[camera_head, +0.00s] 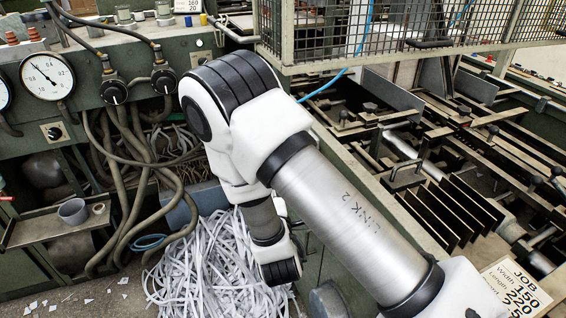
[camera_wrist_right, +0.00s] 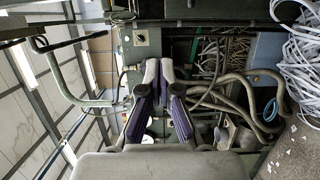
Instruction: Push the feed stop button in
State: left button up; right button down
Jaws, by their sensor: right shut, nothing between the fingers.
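I cannot identify the feed stop button for certain. A black knob on a pale plate (camera_head: 54,132) sits on the green machine front (camera_head: 125,95) at the left of the head view. A similar dark knob on a pale plate (camera_wrist_right: 140,38) shows near the top of the right wrist view. My right gripper (camera_wrist_right: 159,72) is shut and empty, with its grey and purple fingers pointing up in the wrist view. It appears apart from the knob. The head view shows my right arm, but not its fingers. My left gripper is in neither view.
A pressure gauge (camera_head: 46,77) and two black round connectors (camera_head: 114,92) are on the panel. Thick hoses (camera_head: 130,190) hang below. A shelf with a grey cup (camera_head: 72,211) juts out. White paper strips (camera_head: 215,265) lie heaped beneath my arm. A wire guard (camera_head: 370,35) stands behind.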

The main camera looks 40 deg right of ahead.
jog(key=w+d+p, duration=0.3)
jog(key=w+d, duration=0.5)
jog(key=shift+d, duration=0.25)
dwell(0.4)
